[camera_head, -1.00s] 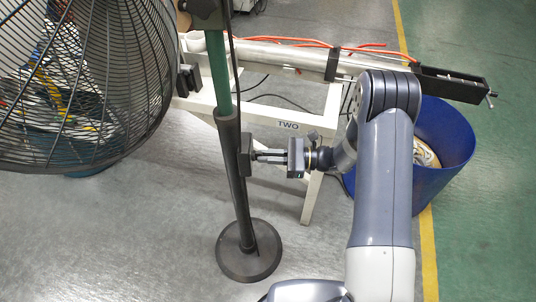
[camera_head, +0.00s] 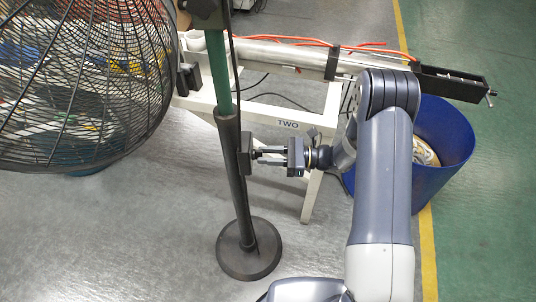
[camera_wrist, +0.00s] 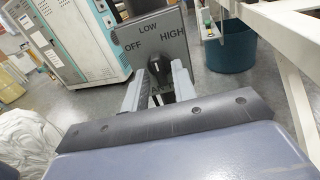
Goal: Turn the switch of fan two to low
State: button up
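The grey switch box (camera_head: 247,162) of fan two is fixed on the fan's dark pole (camera_head: 238,190). In the wrist view its face (camera_wrist: 172,32) reads OFF on the left, LOW at the top and HIGH on the right. A black knob (camera_wrist: 160,66) sits below these words; which word it points to is hard to tell. My gripper (camera_head: 259,156) faces the box from the right. In the wrist view my gripper's fingers (camera_wrist: 157,80) stand apart on both sides of the knob, with a gap showing. The fan (camera_head: 80,85) is at the left.
A white stand (camera_head: 275,120) labelled TWO is behind the pole, carrying a metal bar and orange hose. A blue bin (camera_head: 440,160) is right of my arm. The pole's round base (camera_head: 248,250) stands on open grey floor.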

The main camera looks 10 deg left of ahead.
jog(key=shift+o, duration=0.4)
jog(key=shift+d, duration=0.15)
jog(key=d+b, duration=0.1)
jog(key=d, duration=0.9)
jog(key=shift+w+d, duration=0.25)
jog(key=shift+w, duration=0.1)
jog(key=a, duration=1)
jog(key=shift+s+a+p, duration=0.35)
jog(key=shift+a+p, duration=0.05)
jog(key=shift+p, duration=0.05)
